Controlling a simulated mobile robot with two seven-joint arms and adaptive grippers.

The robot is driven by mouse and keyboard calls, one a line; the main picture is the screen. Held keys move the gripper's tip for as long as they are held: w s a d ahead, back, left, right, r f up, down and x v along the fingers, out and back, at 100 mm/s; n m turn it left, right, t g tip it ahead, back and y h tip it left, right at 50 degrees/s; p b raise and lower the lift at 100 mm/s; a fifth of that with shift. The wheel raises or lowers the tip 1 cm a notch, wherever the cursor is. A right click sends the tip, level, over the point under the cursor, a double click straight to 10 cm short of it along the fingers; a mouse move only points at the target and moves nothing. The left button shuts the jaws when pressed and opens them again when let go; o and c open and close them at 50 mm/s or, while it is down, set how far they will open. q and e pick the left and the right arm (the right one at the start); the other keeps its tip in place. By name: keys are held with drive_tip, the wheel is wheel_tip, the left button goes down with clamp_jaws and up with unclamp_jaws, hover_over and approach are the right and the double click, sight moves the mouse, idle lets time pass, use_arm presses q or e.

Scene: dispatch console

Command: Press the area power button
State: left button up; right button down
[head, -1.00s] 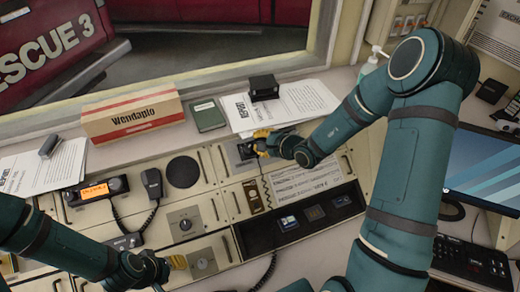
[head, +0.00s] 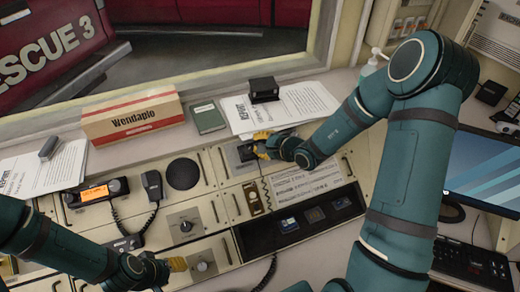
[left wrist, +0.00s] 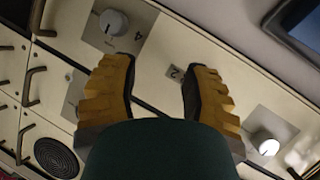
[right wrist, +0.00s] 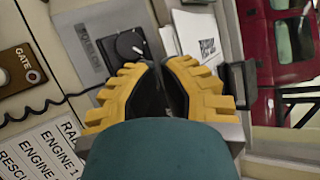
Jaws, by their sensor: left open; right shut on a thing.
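I cannot make out a button labelled area power. My right gripper (head: 262,142) is at a grey plate (head: 236,160) on the console; the right wrist view shows a black round knob (right wrist: 130,45) there, just beyond the fingertips (right wrist: 158,75). Its fingers are closed together on something dark, seemingly part of this knob; they hide the contact. My left gripper (head: 172,264) is open over the lower console, beside a grey knob (head: 203,266).
A radio (head: 95,190) with an orange display, a handset (head: 152,186) and a round speaker (head: 183,173) are on the left console. A Wendaplo box (head: 132,118), a green book (head: 208,117) and papers (head: 305,100) lie on the ledge. A monitor (head: 490,175) stands right.

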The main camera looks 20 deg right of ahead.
use_arm(q)
drive_tip(key=shift+f, duration=0.1)
drive_tip(key=shift+f+b, duration=0.65)
drive_tip(key=shift+b, duration=0.05)
use_arm(e)
drive_tip(key=shift+w+f, duration=0.25)
drive_tip(key=shift+f, duration=0.15)
use_arm(q)
drive_tip(key=shift+f, duration=0.2)
use_arm(e)
drive_tip(key=shift+f, duration=0.15)
drive_tip(key=shift+s+r, duration=0.3)
drive_tip(key=shift+r, duration=0.25)
use_arm(q)
drive_tip(key=shift+r+p, duration=0.85)
drive_tip(key=shift+r, duration=0.25)
use_arm(e)
drive_tip(key=s+r, duration=0.3)
drive_tip(key=r, duration=0.2)
